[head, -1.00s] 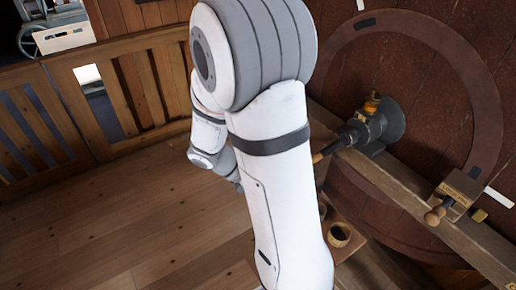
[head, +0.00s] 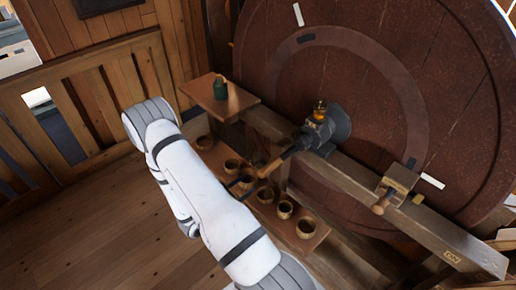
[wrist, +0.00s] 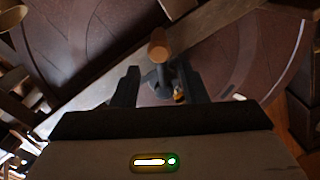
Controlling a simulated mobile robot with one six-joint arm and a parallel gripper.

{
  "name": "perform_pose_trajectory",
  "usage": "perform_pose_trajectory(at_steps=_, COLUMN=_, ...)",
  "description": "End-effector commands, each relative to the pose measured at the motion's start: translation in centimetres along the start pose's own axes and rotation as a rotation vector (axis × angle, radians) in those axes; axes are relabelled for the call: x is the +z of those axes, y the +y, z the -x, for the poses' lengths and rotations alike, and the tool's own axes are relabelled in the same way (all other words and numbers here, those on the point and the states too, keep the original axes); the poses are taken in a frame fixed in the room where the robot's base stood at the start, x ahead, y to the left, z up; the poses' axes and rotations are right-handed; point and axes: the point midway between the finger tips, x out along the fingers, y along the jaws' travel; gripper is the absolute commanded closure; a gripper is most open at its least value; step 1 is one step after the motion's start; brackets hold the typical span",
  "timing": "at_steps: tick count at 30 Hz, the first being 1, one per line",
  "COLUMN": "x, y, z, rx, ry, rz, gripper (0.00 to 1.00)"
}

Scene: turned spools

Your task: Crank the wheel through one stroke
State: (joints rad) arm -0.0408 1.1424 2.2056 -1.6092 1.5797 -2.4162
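The wheel (head: 375,90) is a large dark red-brown wooden disc with a paler ring, upright at the right of the head view. A crank with a grey metal hub (head: 325,132) and a wooden grip (head: 272,166) sticks out in front of it toward the left. In the wrist view, the wooden grip (wrist: 158,46) shows end-on between and just beyond my fingers. My gripper (wrist: 159,76) is open, its two dark fingers apart on either side of the crank's line. In the head view, my gripper (head: 242,184) is small and dark beside the grip's free end; contact cannot be told.
A thick wooden beam (head: 350,178) crosses before the wheel, bearing a brass block with a wooden knob (head: 384,203). A small shelf (head: 242,104) holds a green bottle (head: 220,88). Several bowls stand on a lower shelf (head: 318,232). Open floor (head: 90,215) lies left.

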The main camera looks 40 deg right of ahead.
Motion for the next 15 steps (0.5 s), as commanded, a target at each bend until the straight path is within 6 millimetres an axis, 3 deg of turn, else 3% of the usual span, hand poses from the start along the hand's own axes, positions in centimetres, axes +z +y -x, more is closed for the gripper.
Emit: perform_pose_trajectory(at_steps=15, x=0.0, y=0.1, z=-4.9, rx=0.006, ry=0.002, rz=-0.004, gripper=0.6)
